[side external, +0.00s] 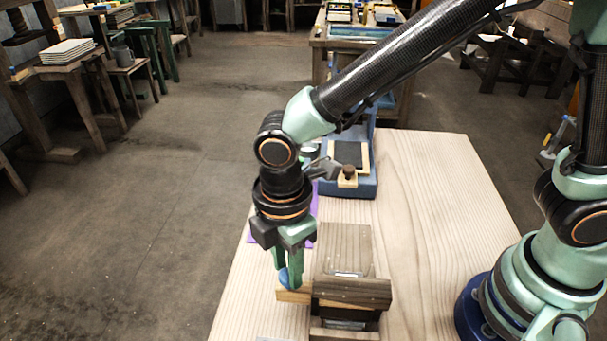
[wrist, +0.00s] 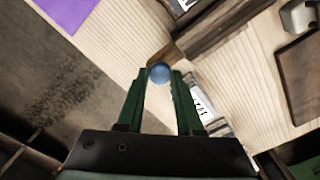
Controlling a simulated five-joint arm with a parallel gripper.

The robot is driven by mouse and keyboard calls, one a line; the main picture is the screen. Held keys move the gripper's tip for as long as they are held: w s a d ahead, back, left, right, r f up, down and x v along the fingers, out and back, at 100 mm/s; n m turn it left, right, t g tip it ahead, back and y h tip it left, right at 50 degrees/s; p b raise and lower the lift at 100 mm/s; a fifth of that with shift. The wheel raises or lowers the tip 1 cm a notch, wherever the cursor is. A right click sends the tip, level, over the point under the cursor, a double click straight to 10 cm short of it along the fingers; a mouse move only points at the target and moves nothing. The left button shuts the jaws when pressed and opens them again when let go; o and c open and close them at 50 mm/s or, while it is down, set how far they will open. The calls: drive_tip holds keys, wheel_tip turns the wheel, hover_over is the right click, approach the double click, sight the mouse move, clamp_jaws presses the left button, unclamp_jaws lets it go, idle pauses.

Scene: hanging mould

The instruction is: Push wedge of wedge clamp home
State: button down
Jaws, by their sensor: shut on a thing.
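The wedge (side external: 294,296) is a pale wooden piece sticking out from the left side of the wedge clamp. It carries a round blue knob (side external: 284,277), also seen between my fingertips in the wrist view (wrist: 160,73). My gripper (side external: 290,272) points down with its green fingers shut on this knob. The wedge clamp (side external: 352,292) is a dark wooden block with a crosspiece, standing on the table; it shows in part in the wrist view (wrist: 215,32). How deep the wedge sits inside the clamp is hidden.
The light wooden table (side external: 425,220) is clear to the right of the clamp. A blue stand (side external: 362,186) with a brown knob is behind it. A purple sheet (wrist: 67,12) lies near the table's left edge. A white printed label (wrist: 199,104) shows near my fingers.

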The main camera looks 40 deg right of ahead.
drive_tip(key=shift+s+d+r, duration=0.1)
drive_tip(key=shift+s+d, duration=0.3)
drive_tip(key=shift+s, duration=0.05)
drive_tip(key=c, duration=0.5)
unclamp_jaws()
drive_tip(key=shift+r, duration=0.1)
drive_tip(key=shift+r, duration=0.35)
wheel_tip(320, 180, up, 11)
drive_tip(key=shift+r, duration=0.1)
